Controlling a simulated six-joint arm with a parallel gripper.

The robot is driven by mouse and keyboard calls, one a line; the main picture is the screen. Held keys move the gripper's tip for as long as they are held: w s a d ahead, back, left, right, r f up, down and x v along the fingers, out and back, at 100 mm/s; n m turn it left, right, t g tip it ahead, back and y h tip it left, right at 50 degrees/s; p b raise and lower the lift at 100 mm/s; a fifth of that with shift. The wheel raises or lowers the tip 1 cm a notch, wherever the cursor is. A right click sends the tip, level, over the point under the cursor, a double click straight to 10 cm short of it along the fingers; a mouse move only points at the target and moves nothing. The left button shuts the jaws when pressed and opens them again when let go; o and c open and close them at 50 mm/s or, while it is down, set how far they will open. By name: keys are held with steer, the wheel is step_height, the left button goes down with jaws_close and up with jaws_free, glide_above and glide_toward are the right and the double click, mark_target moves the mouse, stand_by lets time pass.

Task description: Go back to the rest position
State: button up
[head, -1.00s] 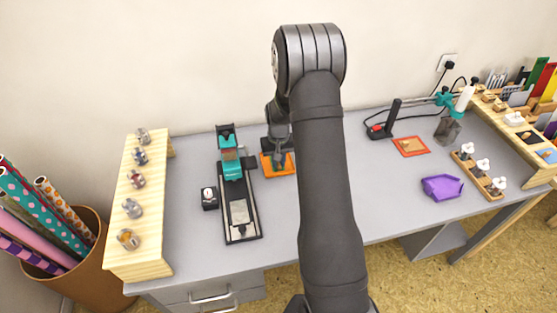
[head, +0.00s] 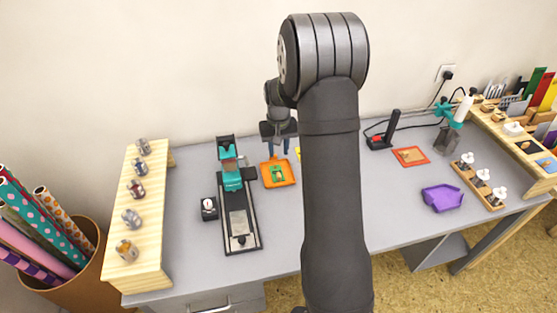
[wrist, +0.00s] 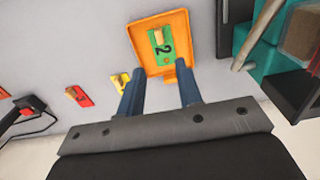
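My gripper (head: 279,148) hangs above the back of the desk, behind and above an orange tray (head: 292,180). In the wrist view my gripper (wrist: 159,92) has its two blue fingers apart with nothing between them. The orange tray (wrist: 142,38) lies beyond the fingertips there. In it lies a green plate (wrist: 156,59) marked "2" with a small wooden handle. The green plate (head: 278,175) also shows in the head view. My arm hides part of the desk in the middle of the head view.
A teal and black press (head: 238,205) stands left of the tray, with a small black device (head: 209,208) beside it. A wooden rack (head: 118,240) is at the left. A purple tray (head: 442,197) and an orange-red pad (head: 410,156) lie right. Small red (wrist: 80,96) and yellow (wrist: 118,82) pieces lie nearby.

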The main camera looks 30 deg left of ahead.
mark_target(278, 173)
steer(key=shift+r, duration=0.8)
step_height(278, 173, down, 12)
steer(key=shift+r, duration=1.85)
steer(key=shift+f, duration=0.15)
